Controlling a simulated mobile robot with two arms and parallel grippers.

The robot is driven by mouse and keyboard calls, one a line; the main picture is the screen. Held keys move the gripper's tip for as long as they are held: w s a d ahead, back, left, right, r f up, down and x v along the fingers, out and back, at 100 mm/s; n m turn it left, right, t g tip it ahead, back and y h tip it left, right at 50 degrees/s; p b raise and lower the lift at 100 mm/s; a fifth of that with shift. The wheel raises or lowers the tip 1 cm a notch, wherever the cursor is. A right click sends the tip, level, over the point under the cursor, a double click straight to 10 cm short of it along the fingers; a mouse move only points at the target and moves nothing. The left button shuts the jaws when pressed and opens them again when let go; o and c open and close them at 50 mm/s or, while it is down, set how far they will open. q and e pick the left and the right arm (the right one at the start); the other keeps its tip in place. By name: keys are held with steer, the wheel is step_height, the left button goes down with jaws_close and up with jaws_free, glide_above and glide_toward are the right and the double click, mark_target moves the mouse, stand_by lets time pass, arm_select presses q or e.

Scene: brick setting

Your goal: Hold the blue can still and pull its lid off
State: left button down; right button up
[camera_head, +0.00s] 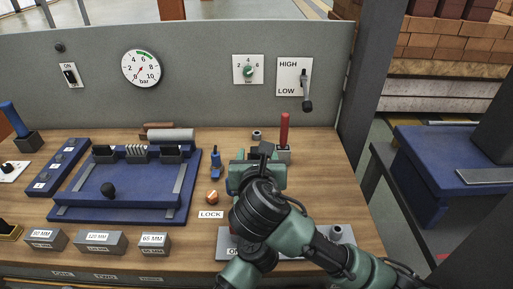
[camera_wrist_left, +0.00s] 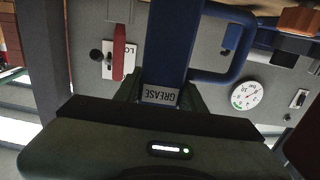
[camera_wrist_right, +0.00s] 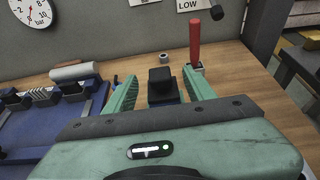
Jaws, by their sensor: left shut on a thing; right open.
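The blue can (camera_wrist_left: 168,45) fills the upper middle of the left wrist view, which is upside down, with a label reading GREASE (camera_wrist_left: 160,96). A blue loop handle (camera_wrist_left: 238,45) shows beside it. My left gripper (camera_wrist_left: 160,88) is shut on the can; the head view hides this grip behind my right arm. My right gripper (camera_head: 258,170) is open in the head view. In the right wrist view, a black block-like piece (camera_wrist_right: 161,84), perhaps the lid's knob, stands between the open fingers of that gripper (camera_wrist_right: 160,88), with gaps on both sides. The lid's rim is hidden.
A red lever (camera_head: 284,130) stands behind my right gripper. A blue fixture (camera_head: 130,190) lies at left, with grey blocks (camera_head: 100,242) in front. An orange knob (camera_head: 212,197) and LOCK label (camera_head: 211,214) are nearby. A grey panel (camera_head: 200,90) closes the back.

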mark_target(256, 147)
steer(key=x, duration=0.7)
jaws_close()
steer(key=shift+r, duration=0.25)
stand_by(0.6)
steer(key=shift+r, duration=0.9)
steer(key=shift+r, duration=0.1)
